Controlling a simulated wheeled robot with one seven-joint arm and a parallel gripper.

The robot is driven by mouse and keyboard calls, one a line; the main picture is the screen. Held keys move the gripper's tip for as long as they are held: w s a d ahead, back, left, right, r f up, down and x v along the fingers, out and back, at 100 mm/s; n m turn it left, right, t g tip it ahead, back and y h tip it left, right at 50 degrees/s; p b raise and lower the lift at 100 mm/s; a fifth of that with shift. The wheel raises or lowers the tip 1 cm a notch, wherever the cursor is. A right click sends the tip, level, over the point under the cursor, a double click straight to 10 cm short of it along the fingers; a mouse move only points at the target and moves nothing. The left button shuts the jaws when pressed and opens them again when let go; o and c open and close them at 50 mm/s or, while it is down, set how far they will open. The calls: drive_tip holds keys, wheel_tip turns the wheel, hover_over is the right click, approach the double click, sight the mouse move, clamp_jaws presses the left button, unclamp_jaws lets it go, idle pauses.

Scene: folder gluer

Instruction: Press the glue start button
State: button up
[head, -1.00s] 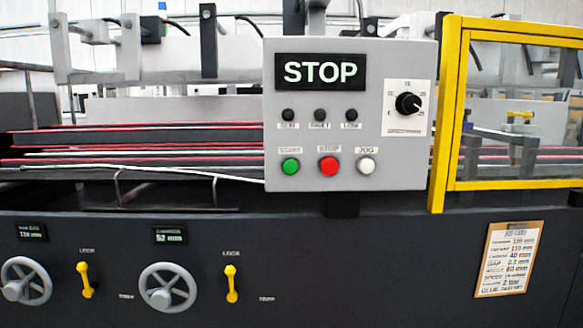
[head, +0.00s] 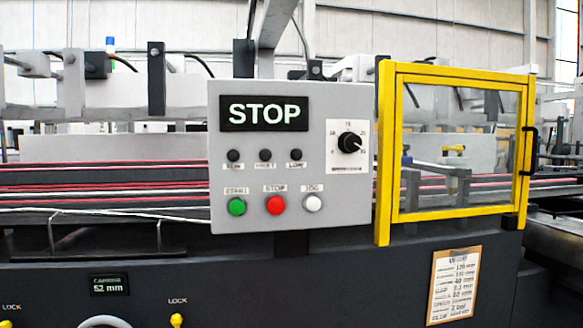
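I see no button labelled for glue. Three dark lamps (head: 265,156) sit in a row above the buttons, and a black dial (head: 350,143) is at the right. My gripper is not in view.
A yellow-framed clear guard (head: 385,160) with a black handle stands right of the panel. Red and white belts (head: 100,180) run behind the panel. A paper job card (head: 453,287) hangs on the dark machine front, whose small display (head: 109,284) reads 52 mm.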

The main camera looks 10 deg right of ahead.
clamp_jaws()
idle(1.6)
